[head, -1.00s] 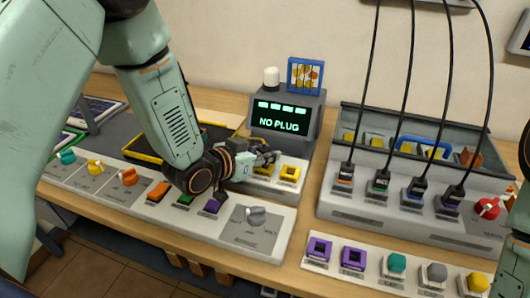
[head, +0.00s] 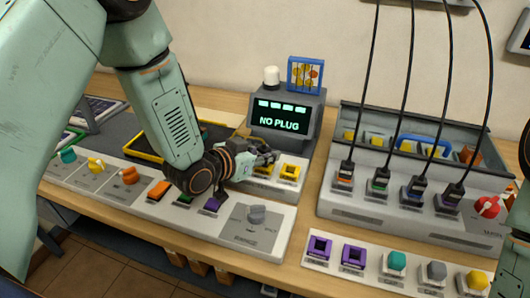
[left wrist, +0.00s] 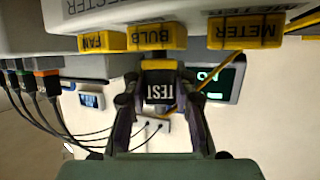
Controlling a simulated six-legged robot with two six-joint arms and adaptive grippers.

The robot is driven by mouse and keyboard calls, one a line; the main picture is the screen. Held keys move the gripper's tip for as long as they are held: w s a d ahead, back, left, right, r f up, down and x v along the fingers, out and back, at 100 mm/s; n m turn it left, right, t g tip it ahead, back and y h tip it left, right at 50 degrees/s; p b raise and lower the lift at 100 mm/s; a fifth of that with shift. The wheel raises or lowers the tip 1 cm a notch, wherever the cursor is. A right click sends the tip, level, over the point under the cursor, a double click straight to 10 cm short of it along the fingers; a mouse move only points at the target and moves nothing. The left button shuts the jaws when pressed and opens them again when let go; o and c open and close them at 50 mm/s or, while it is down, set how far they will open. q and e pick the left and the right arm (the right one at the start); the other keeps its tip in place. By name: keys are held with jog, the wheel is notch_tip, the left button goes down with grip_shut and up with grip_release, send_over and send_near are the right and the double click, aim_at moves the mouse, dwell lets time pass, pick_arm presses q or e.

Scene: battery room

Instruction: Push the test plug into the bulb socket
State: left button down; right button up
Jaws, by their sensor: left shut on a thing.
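My left gripper (head: 266,155) is shut on the test plug (left wrist: 158,92), a black plug with a yellow band and a TEST label. In the left wrist view, which looks upside down, the plug lines up with the yellow bulb socket (left wrist: 157,38), its end close to the socket's edge. I cannot tell whether they touch. The fan socket (left wrist: 103,41) and the meter socket (left wrist: 245,32) flank it. In the head view the gripper hides the plug and part of the sockets. The tester's screen (head: 279,119) reads NO PLUG.
A grey unit with several black-cabled plugs (head: 381,183) stands to the right. A panel with purple sockets (head: 319,249) and knobs lies in front of it. A switch panel (head: 257,236) lies below my left forearm. A yellow cable (left wrist: 200,82) runs beside the plug.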

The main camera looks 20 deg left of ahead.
pick_arm(q)
jog(key=shift+f, duration=0.35)
jog(key=c, duration=1.4)
grip_release()
jog(key=shift+o, duration=0.2)
jog(key=p+v, duration=0.7)
jog(key=v, duration=0.4)
